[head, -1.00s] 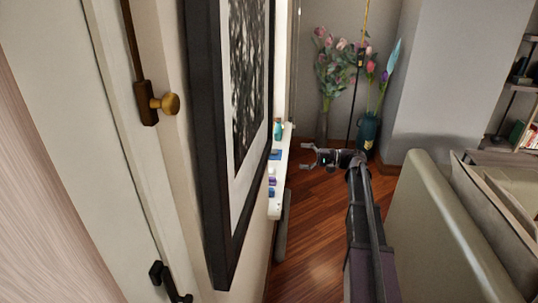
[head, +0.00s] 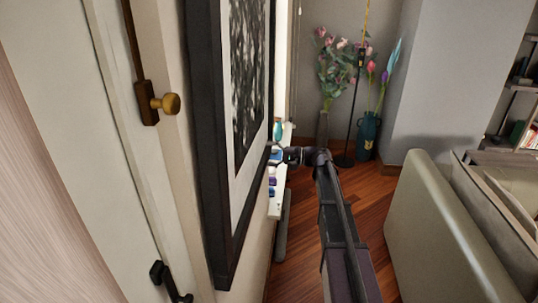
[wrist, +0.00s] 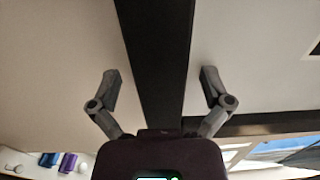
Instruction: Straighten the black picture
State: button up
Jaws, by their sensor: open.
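The black picture (head: 208,190) hangs on the wall at the left of the head view, seen at a steep angle. It has a thick black frame, a white mat and a dark patterned print; I cannot judge its tilt surely from here. My gripper (head: 274,154) is at the picture's far edge, its fingertips partly hidden. In the wrist view my gripper (wrist: 161,86) is open, one finger on each side of a black frame bar (wrist: 155,50). Pale gaps show between the bar and both fingers. The bar meets another black bar at lower right.
A white ledge (head: 275,206) with small colored bottles (head: 271,180) is just below my gripper. A beige sofa (head: 440,225) stands at right. Flower vases (head: 367,137) stand at the back.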

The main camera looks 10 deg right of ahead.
jog(key=shift+a, duration=0.15)
jog(key=c, duration=1.3)
jog(key=shift+w+r, duration=0.1)
jog(key=shift+c, duration=0.2)
